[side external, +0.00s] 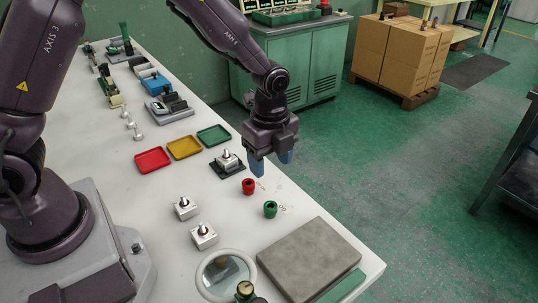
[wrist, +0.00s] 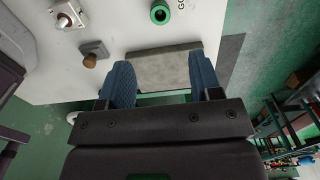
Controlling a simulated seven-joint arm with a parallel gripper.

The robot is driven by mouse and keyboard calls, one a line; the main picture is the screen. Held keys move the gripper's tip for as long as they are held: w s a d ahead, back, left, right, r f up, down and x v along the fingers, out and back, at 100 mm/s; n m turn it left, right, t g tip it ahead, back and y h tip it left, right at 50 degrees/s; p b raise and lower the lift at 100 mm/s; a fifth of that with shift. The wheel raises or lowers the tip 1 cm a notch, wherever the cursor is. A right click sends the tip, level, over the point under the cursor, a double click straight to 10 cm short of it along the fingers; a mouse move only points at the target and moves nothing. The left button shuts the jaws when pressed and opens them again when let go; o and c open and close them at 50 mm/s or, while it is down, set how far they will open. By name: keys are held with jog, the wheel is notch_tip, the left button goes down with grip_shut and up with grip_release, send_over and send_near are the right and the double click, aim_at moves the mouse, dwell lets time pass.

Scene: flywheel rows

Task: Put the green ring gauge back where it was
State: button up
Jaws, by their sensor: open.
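The green ring gauge (side external: 270,209) stands on the white table, nearer the camera than the red ring gauge (side external: 249,186). Small dark markings lie on the table just right of the green ring. The green ring also shows at the top of the wrist view (wrist: 160,13), with its dark bore visible and lettering beside it. My gripper (side external: 271,163) has blue fingers pointing down, spread apart and empty. It hangs above the table's right edge, behind the two rings in the side view. In the wrist view the open fingers (wrist: 162,72) appear either side of a grey plate.
The grey surface plate (side external: 310,258) lies at the near table corner, beside a round white-rimmed glass (side external: 203,283). Metal blocks with knobs (side external: 204,238) stand to the left. Red (side external: 152,160), yellow (side external: 184,147) and green (side external: 214,135) trays lie farther back.

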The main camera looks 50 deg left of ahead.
jog(key=s+a+r+n+t, duration=0.1)
jog(key=s+r+n, duration=0.2)
jog(key=r, duration=0.4)
jog(key=s+a+r+n+t, duration=0.1)
jog(key=s+r+n, duration=0.1)
jog(key=r+n, duration=0.3)
jog(key=s+a+r+n+t, duration=0.1)
jog(key=s+r+n, duration=0.3)
jog(key=s, duration=0.3)
jog(key=s+a+r+n+t, duration=0.2)
jog(key=s+r+n, duration=0.2)
jog(key=s+n, duration=0.2)
jog(key=shift+s+r+t, duration=0.3)
jog(key=shift+s+r, duration=0.1)
jog(key=shift+s, duration=0.05)
